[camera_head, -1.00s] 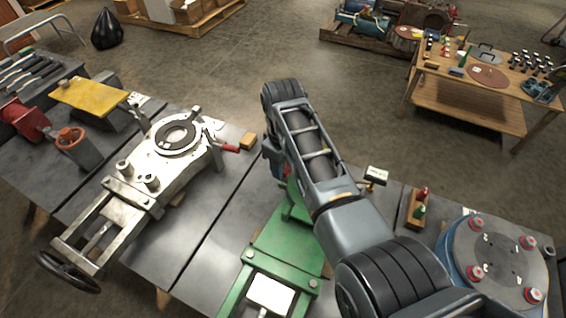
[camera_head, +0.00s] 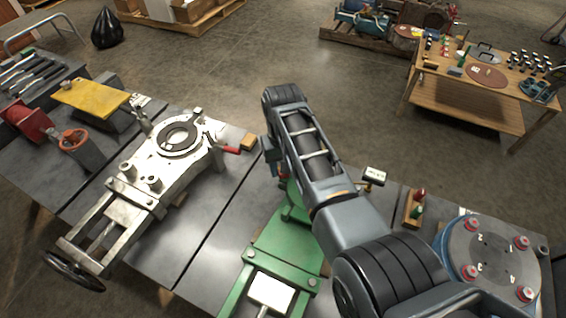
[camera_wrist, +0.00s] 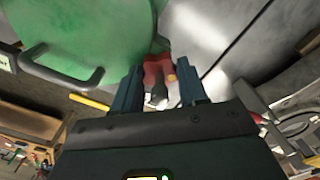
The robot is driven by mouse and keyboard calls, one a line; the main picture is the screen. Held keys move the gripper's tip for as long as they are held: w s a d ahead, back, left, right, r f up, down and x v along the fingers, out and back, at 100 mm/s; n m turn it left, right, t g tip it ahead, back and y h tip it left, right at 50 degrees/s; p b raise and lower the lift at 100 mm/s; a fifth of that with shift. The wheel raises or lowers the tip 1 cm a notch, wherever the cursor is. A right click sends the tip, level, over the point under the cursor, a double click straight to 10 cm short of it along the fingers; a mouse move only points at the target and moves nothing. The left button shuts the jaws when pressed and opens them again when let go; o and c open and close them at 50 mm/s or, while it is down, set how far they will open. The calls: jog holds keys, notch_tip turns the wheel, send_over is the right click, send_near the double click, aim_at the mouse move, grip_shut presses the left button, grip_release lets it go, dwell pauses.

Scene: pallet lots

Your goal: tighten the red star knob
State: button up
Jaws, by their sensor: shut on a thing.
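The red star knob (camera_wrist: 152,68) shows in the wrist view at the side of a round green machine body (camera_wrist: 80,30). My gripper (camera_wrist: 160,76) has its two blue fingers on either side of the knob and is shut on it. Part of the knob is hidden between the fingers, and its points cannot be made out. In the head view my arm covers the knob and most of my gripper. The green machine (camera_head: 285,242) stands on the dark metal table under my arm there.
A pale metal vise-like fixture (camera_head: 150,165) with a handwheel (camera_head: 72,272) stands to the left. A round flanged plate (camera_head: 495,250) with red-ringed bolts is at the right, near a small wooden rack (camera_head: 412,210). A wooden workbench (camera_head: 470,115) stands behind, across open floor.

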jog(key=m, duration=0.5)
jog(key=shift+m+p, duration=0.3)
jog(key=shift+p, duration=0.05)
jog(key=m, duration=1)
jog(key=shift+m+p, duration=0.3)
jog(key=shift+m, duration=2.4)
jog(key=o, duration=1.1)
jog(key=shift+c, duration=0.2)
jog(key=shift+r, duration=0.1)
